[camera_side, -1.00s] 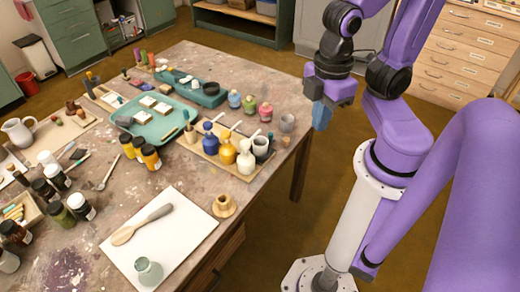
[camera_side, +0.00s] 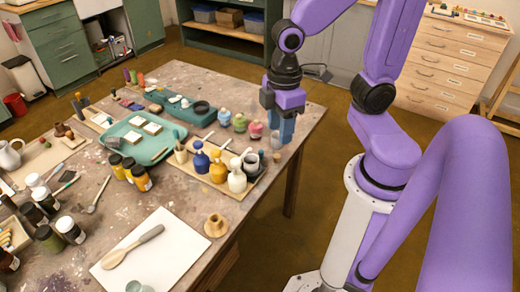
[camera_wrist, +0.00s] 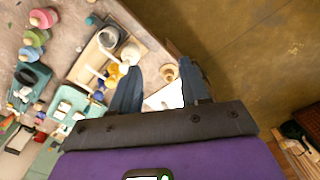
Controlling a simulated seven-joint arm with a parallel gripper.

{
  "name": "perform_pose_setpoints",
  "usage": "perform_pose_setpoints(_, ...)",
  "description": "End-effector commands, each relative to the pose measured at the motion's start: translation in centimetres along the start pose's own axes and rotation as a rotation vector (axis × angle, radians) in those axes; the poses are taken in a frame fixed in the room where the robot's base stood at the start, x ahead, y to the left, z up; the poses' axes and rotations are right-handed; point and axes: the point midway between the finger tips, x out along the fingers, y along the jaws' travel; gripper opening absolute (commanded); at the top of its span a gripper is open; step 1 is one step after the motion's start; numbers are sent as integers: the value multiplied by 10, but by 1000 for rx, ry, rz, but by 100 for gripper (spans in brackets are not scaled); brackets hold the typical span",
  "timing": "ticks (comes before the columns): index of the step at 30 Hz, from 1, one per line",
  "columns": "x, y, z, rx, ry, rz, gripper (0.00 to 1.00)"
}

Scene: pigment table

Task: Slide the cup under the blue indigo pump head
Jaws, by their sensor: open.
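The blue pump bottle (camera_side: 201,162) stands on the wooden tray (camera_side: 205,185), left of a yellow one (camera_side: 217,171) and a white one (camera_side: 237,181). A dark-mouthed grey cup (camera_side: 251,163) sits at the tray's right end. My gripper (camera_side: 282,141) is open, pointing down above that edge. In the wrist view my open fingers (camera_wrist: 163,66) have nothing between them.
Blue, green and pink bottles (camera_side: 256,131) stand left of my gripper. A small wooden holder (camera_side: 215,226) and a white sheet (camera_side: 170,245) with a wooden spoon (camera_side: 130,250) lie nearer the camera. Teal trays and dark jars crowd the left.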

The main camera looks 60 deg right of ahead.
Motion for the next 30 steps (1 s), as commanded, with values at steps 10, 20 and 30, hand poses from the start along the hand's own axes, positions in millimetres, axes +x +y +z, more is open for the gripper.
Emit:
perform_pose_setpoints(10, 28, 101, 3, 127, -16, 0, 46)
perform_pose_setpoints(20, 51, 168, 34, 205, -20, -2, 46)
perform_pose_setpoints(30, 69, 176, 40, 213, -23, -5, 46)
